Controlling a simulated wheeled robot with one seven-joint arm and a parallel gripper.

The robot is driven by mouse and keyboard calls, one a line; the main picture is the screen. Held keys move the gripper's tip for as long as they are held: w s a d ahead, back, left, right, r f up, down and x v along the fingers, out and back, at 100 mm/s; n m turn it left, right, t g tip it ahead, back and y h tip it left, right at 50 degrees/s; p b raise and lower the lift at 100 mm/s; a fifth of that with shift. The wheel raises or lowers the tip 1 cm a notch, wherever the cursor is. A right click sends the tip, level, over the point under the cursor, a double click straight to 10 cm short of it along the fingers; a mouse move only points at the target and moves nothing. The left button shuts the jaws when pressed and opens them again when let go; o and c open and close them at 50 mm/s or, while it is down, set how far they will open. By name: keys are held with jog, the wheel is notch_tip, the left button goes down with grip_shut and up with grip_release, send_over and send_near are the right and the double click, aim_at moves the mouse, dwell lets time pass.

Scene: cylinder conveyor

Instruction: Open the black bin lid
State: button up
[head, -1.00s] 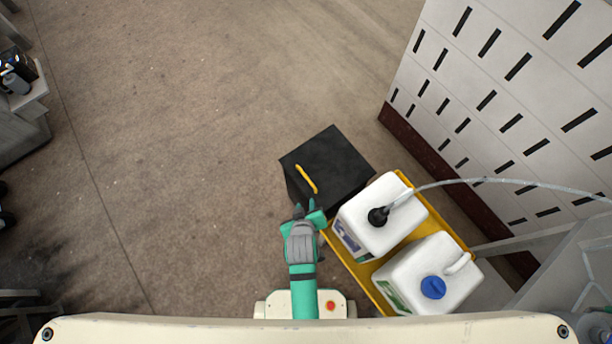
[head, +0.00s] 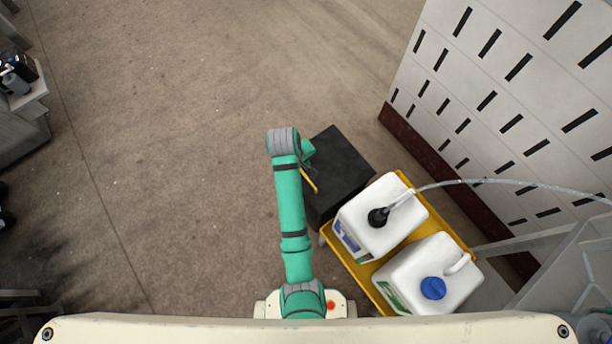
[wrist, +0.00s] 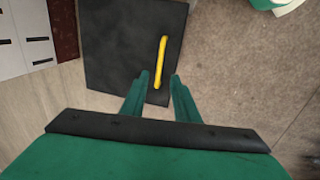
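The black bin (head: 340,165) stands on the floor right of my arm in the head view, with its lid down. A yellow handle (head: 310,182) lies along the lid's left side, partly covered by my arm. In the wrist view the lid (wrist: 120,45) fills the upper left, and the whole yellow handle (wrist: 161,62) shows. My gripper (wrist: 159,76) is open, its two green fingers apart on either side of the handle's near end. I cannot tell how far above the handle the fingertips are. In the head view the fingers are hidden behind my wrist.
A yellow tray (head: 383,299) with two white jugs (head: 378,208) (head: 425,275) sits right of my arm, close to the bin. A white slotted panel (head: 520,90) stands at the right. The floor (head: 170,130) left of the bin is clear.

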aim_at(307, 179)
jog(key=f, duration=0.3)
jog(key=d+f, duration=0.1)
jog(key=f, duration=0.2)
jog(key=w+f, duration=0.1)
jog(key=f, duration=0.2)
jog(key=shift+d+f, duration=0.2)
jog(key=shift+d, duration=0.05)
jog(key=shift+c, duration=0.7)
grip_shut()
